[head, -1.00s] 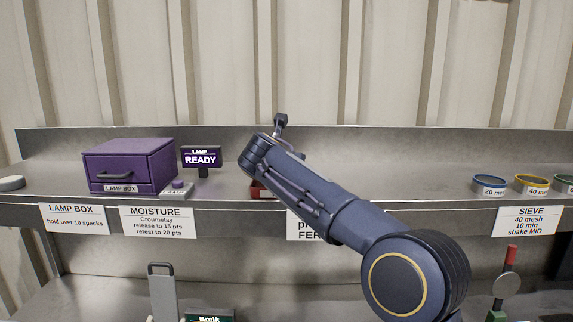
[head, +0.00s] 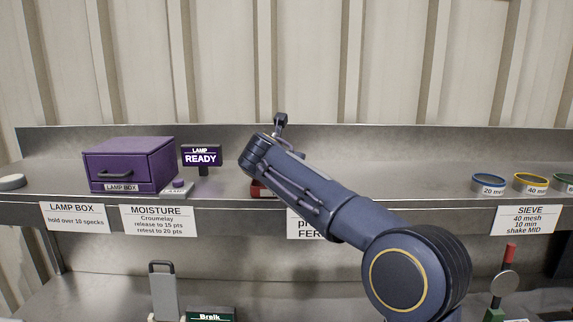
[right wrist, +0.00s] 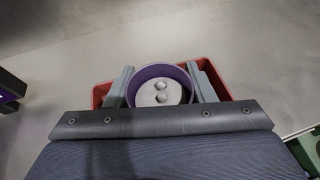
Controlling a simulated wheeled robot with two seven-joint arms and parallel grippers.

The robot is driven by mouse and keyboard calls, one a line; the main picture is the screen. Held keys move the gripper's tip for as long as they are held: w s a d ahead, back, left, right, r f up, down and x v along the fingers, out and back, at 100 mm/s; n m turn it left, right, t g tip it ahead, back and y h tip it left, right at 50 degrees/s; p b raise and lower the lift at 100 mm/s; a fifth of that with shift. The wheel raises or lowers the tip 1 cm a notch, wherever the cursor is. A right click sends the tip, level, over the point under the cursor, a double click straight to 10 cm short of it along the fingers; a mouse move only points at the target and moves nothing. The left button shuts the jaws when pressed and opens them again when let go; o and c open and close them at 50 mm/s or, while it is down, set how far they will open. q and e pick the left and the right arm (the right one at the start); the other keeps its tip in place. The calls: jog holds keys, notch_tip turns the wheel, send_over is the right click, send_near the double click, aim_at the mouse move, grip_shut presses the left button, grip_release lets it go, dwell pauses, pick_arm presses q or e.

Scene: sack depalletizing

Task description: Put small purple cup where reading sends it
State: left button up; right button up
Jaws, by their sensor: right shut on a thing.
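In the right wrist view a small purple cup (right wrist: 146,74) is between the fingers of my right gripper (right wrist: 160,78), which is shut on it. The cup is seen from above, with a pale inside and two small round lumps in it. A red container (right wrist: 215,80) lies below the cup and shows on both sides of it. In the head view my right arm hides the cup, and only a bit of the red container (head: 258,189) shows on the shelf. My left gripper is not in view.
The MOISTURE card (head: 158,223) reads "release to 15 pts, retest to 20 pts". Sieve rings (head: 488,184) stand at the right. The shelf between arm and rings is clear.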

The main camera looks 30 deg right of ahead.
jog(key=shift+f, duration=0.4)
jog(key=shift+f+b, duration=0.1)
jog(key=shift+b, duration=0.2)
jog(key=o, duration=1.2)
jog(key=shift+f, duration=0.15)
jog(key=shift+c, duration=0.2)
jog(key=shift+o, duration=0.2)
jog(key=shift+f, duration=0.1)
jog(key=shift+a, duration=0.15)
jog(key=shift+s+a, duration=0.2)
jog(key=shift+s, duration=0.1)
jog(key=v, duration=0.2)
jog(key=b+v, duration=0.1)
jog(key=v, duration=0.3)
jog(key=shift+w+d+r+b, duration=0.1)
jog(key=shift+r+b, duration=0.2)
jog(key=shift+s+a+r, duration=0.35)
jog(key=shift+s, duration=0.05)
